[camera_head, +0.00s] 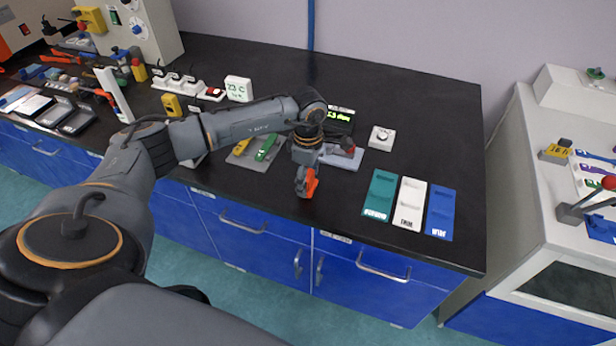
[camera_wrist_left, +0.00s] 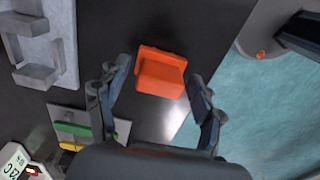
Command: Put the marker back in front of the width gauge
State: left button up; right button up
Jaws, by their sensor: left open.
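An orange block-shaped piece (camera_head: 311,184), which I take to be the marker, is on the black bench near its front edge. It also shows in the left wrist view (camera_wrist_left: 160,73), with a wider flange on one side. My left gripper (camera_head: 304,176) points down over it and is open. In the left wrist view its two fingers (camera_wrist_left: 161,75) stand on either side of the orange piece, with gaps visible. A grey fixture with upright prongs (camera_wrist_left: 38,62), likely the width gauge, lies just behind the gripper; the arm partly hides it in the head view (camera_head: 345,160). My right gripper is not in view.
A grey plate (camera_head: 242,160) with green and yellow pieces lies left of the gripper. Teal (camera_head: 380,193), white (camera_head: 410,200) and blue (camera_head: 440,211) labelled trays lie at the right. A white box with a knob (camera_head: 381,138) and a lit display (camera_head: 340,116) stand behind.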

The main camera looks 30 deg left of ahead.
aim_at(308, 175)
pick_arm(q)
notch_tip(308, 175, up, 12)
jog(key=b, duration=0.1)
jog(key=shift+b, duration=0.3)
dwell(0.3)
